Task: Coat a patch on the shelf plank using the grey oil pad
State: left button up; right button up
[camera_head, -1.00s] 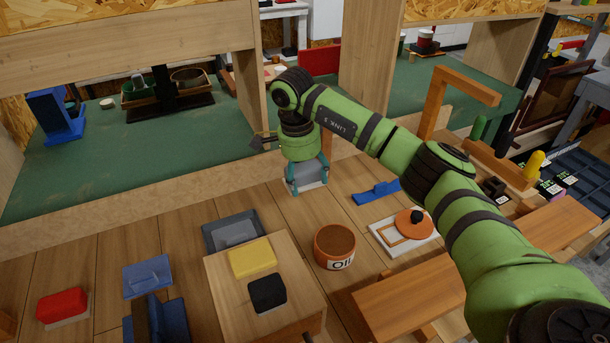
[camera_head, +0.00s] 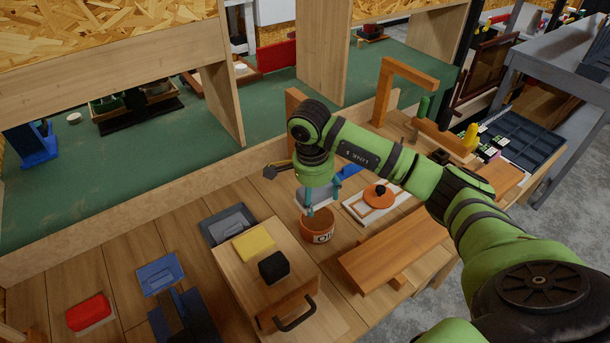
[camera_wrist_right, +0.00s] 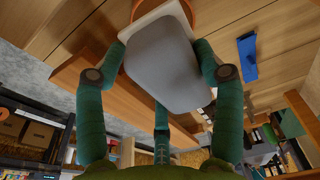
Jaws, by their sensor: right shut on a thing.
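My right gripper (camera_head: 322,197) is shut on the grey oil pad (camera_head: 313,194). It holds the pad low, just behind and above the orange oil pot (camera_head: 316,229), partly overlapping its rim in the head view. I cannot tell whether the pad touches the pot. In the wrist view the grey pad (camera_wrist_right: 165,66), with a pale layer along one edge, sits between the fingers and hides most of the pot. The brown shelf plank (camera_head: 394,254) lies raised on supports to the right of the pot. My left gripper is out of view.
A wooden box (camera_head: 232,262) carrying yellow and black blocks stands left of the pot. A white board (camera_head: 360,207) with an orange lidded piece lies behind the plank. A blue piece (camera_wrist_right: 247,56) is nearby. A tall wooden hook frame (camera_head: 382,90) stands behind.

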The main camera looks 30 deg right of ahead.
aim_at(321, 222)
jog(key=shift+s+d+r, duration=0.1)
jog(key=shift+s, duration=0.25)
jog(key=shift+d+f, duration=0.1)
jog(key=shift+f, duration=0.15)
notch_tip(321, 222, down, 2)
jog(key=shift+w+d+f+b, duration=0.1)
jog(key=shift+w+d+b, duration=0.05)
jog(key=shift+b, duration=0.55)
notch_tip(321, 222, down, 2)
jog(key=shift+f+b, duration=0.25)
jog(key=shift+b, duration=0.5)
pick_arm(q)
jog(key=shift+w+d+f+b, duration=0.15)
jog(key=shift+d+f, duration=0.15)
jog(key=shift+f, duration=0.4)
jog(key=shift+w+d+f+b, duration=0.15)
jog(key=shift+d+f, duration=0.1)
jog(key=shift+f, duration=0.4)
pick_arm(e)
jog(key=shift+f, duration=0.6)
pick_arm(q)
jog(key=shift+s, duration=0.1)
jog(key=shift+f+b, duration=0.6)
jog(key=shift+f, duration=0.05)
pick_arm(e)
jog(key=shift+f, duration=0.5)
